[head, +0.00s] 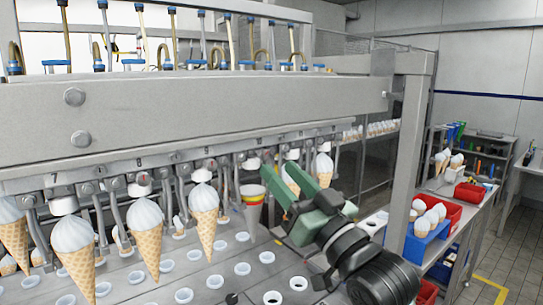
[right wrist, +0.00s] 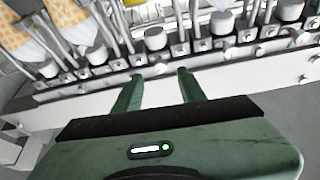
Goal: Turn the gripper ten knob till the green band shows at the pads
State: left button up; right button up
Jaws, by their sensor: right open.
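A row of cone grippers hangs under the long grey beam (head: 200,115), with white knobs (head: 138,188) along it. Several hold ice cream cones (head: 204,215). I cannot tell which knob belongs to gripper ten, and I see no green band. My right gripper (head: 280,175) is green and open, with its fingers up near the beam's underside at the right part of the row. In the right wrist view its two fingers (right wrist: 160,76) stand apart with nothing between them. Grey-white cylinders (right wrist: 155,38) on the row lie beyond the fingertips. My left gripper is not in view.
A plate with round holes (head: 200,280) lies below the cones. A post (head: 408,150) stands at the right. Beyond it, a bench holds a blue bin (head: 425,245) and red bins (head: 470,193).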

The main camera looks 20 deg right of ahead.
aim_at(265, 156)
jog(key=p+x, duration=0.1)
jog(key=x, duration=0.3)
jog(key=shift+w+a, duration=0.15)
jog(key=shift+w, duration=0.15)
grip_shut()
jog(key=shift+w+n+g+y, duration=0.1)
jog(key=shift+n+g+y, duration=0.2)
jog(key=shift+n+y, duration=0.7)
jog(key=shift+n+g+y, duration=0.3)
jog(key=shift+n, duration=1.4)
grip_release()
